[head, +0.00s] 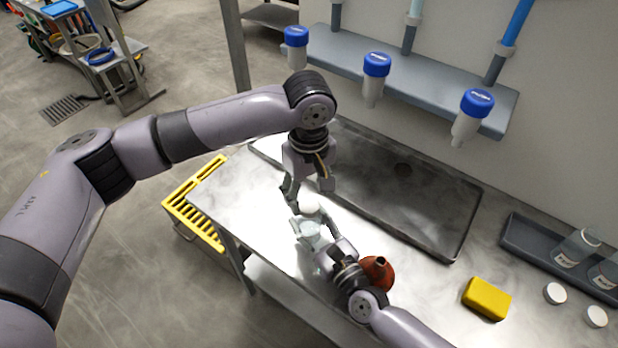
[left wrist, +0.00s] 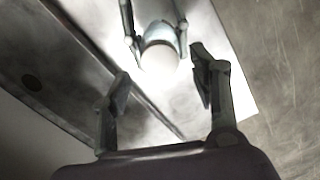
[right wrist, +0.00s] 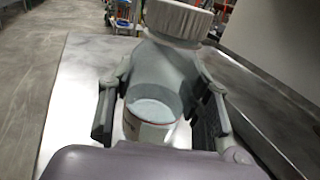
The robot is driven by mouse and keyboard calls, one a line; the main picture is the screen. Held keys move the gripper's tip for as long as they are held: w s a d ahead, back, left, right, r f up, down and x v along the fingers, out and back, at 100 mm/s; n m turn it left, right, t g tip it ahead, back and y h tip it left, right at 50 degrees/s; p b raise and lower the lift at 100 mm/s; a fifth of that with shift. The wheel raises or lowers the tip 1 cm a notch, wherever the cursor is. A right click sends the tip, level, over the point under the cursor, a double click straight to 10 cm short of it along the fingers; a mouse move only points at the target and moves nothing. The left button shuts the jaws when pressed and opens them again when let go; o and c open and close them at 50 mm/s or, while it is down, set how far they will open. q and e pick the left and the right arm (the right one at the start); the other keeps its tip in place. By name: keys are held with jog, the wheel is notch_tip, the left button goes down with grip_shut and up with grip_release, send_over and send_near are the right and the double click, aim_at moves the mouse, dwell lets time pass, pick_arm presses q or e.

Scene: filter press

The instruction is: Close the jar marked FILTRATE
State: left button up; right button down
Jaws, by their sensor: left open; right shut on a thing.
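A clear jar (head: 311,235) with pale contents is held upright over the bench near its left end. It also shows in the right wrist view (right wrist: 151,112); its label cannot be read. A white ribbed lid (right wrist: 180,18) sits at the jar's mouth; I cannot tell how tightly. The lid's top faces my left gripper in the left wrist view (left wrist: 159,58). My right gripper (right wrist: 162,98) is shut on the jar's sides. My left gripper (head: 308,189) points down just above the lid, open, with its fingers (left wrist: 160,78) apart and not touching it.
A reddish-brown flask (head: 377,272) stands close beside my right gripper. A shallow grey basin (head: 440,215) lies behind. At right are a yellow sponge (head: 486,298), two loose white lids (head: 555,293) and a dark tray (head: 522,238) with jars. Blue-capped vessels (head: 377,65) hang above.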

aim_at(309, 204)
pick_arm(q)
jog(key=shift+f, duration=1.65)
jog(key=shift+c, duration=0.5)
